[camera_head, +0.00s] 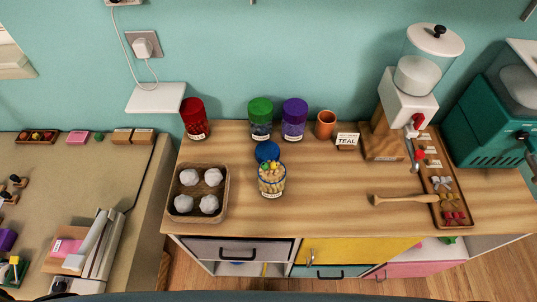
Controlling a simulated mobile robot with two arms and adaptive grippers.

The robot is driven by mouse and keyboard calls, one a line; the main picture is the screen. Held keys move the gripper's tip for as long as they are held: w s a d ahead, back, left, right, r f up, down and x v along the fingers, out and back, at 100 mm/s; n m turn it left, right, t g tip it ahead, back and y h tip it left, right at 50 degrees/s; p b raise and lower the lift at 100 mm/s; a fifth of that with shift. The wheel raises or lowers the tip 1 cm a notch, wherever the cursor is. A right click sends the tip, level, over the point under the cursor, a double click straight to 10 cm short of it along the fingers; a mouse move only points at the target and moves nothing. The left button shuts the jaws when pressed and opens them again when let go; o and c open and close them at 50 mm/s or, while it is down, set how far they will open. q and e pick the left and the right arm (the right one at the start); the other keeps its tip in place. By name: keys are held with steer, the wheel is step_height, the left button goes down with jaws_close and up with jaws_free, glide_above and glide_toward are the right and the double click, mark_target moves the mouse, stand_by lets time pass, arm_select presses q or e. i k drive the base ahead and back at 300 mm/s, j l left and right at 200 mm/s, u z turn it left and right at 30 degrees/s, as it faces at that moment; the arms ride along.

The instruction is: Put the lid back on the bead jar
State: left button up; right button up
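An open clear jar (271,182) stands upright on the wooden counter, near its middle. It holds small yellowish and coloured pieces up to its mouth and has a pale label too small to read. A round blue lid (267,151) is just behind the jar; I cannot tell whether it touches it. The jar's mouth is uncovered. Neither of my grippers is in view.
Red (194,118), green (260,118) and purple (293,119) lidded jars stand along the wall. A tray of white balls (226,192) is left of the jar. A wooden mallet (405,199), a long sorting tray (451,221) and a dispenser (408,98) are right. The counter's front middle is clear.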

mark_target(271, 183)
steer(key=z, duration=0.45)
steer(key=k+j+z, duration=0.45)
steer(key=z, duration=0.25)
steer(key=k+z, duration=0.4)
steer(key=k, duration=0.85)
steer(key=j+z, duration=0.05)
